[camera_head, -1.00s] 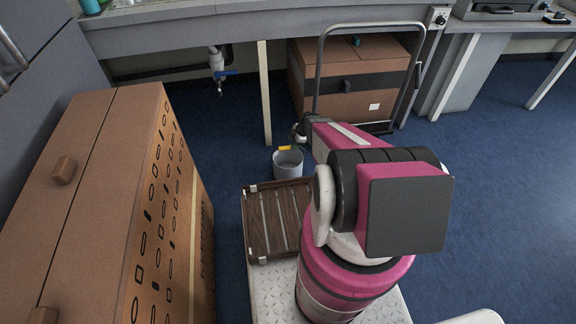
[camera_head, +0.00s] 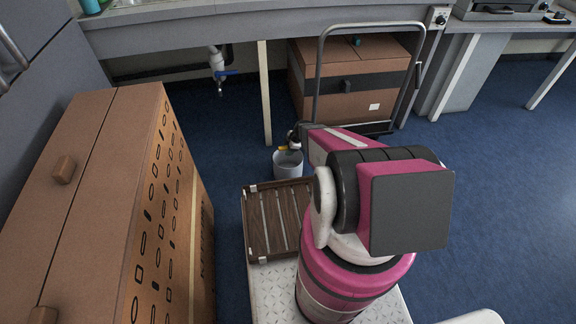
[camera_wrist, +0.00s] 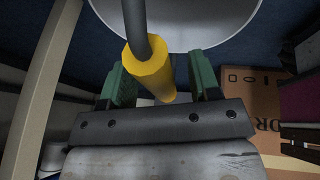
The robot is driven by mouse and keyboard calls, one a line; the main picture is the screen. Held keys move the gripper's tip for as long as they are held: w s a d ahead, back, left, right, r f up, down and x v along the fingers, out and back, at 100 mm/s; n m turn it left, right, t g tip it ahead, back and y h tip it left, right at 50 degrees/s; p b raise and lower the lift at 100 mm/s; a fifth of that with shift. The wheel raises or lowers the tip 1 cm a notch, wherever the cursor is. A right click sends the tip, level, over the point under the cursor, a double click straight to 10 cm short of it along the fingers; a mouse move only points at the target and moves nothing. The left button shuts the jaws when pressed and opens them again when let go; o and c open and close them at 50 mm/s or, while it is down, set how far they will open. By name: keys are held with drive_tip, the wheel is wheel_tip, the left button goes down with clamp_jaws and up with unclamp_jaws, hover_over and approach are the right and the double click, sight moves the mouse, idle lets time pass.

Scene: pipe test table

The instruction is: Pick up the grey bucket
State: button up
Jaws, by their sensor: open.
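The grey bucket (camera_head: 288,167) stands on the blue floor beyond my wooden tray. Its rim and pale inside (camera_wrist: 190,22) fill the top of the wrist view. Its yellow handle grip (camera_wrist: 149,72) lies between the two green fingers of my gripper (camera_wrist: 161,76), with a grey handle rod running up from it. The fingers are open, with a visible gap on each side of the grip. In the head view, my gripper (camera_head: 294,137) is just above the bucket's far rim, mostly hidden behind my arm, and a bit of the yellow grip shows there.
A table leg (camera_head: 265,95) stands just behind the bucket. A trolley (camera_head: 318,75) with a cardboard box (camera_head: 345,92) is beyond it to the right. A pipe with a blue valve (camera_head: 222,73) hangs under the bench. Floor at right is clear.

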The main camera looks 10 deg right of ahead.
drive_tip(key=shift+f, duration=0.25)
drive_tip(key=shift+c, duration=0.4)
clamp_jaws()
drive_tip(key=shift+r, duration=0.1)
